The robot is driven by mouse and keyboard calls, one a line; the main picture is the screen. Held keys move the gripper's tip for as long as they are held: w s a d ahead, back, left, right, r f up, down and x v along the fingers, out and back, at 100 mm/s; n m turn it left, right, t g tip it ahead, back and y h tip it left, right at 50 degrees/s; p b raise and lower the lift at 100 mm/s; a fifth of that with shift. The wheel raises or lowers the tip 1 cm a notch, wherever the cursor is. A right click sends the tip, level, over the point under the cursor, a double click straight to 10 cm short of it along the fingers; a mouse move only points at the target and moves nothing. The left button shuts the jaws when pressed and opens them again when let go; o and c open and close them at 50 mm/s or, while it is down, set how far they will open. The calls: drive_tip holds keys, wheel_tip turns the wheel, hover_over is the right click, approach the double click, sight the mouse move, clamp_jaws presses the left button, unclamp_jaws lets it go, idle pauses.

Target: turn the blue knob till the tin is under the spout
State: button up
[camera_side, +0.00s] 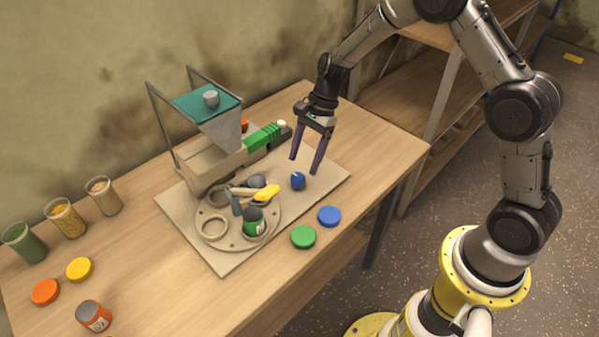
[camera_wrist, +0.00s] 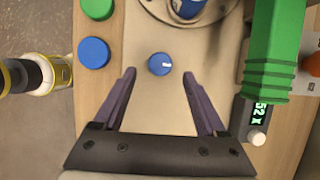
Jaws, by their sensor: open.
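The blue knob (camera_side: 298,181) stands on the beige base board, right of a round plate (camera_side: 232,244) with ring holders. In the wrist view the knob (camera_wrist: 159,64) has a white mark pointing right. A green-labelled tin with a dark top (camera_side: 253,221) sits at the plate's front edge. A yellow piece (camera_side: 267,192) juts over the plate behind the tin; I cannot tell if it is the spout. My gripper (camera_side: 304,166) is open, above the knob, pointing down. In the wrist view its fingertips (camera_wrist: 158,74) straddle the view of the knob without touching it.
A hopper (camera_side: 221,131) and a green ribbed housing (camera_side: 262,137) stand behind. Green (camera_side: 303,237) and blue (camera_side: 329,216) discs lie in front. An orange-labelled tin (camera_side: 94,316) and several filled jars stand at left. A lit display (camera_wrist: 261,110) shows at right.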

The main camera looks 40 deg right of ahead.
sight(299, 176)
drive_tip(key=shift+x, duration=2.4)
clamp_jaws()
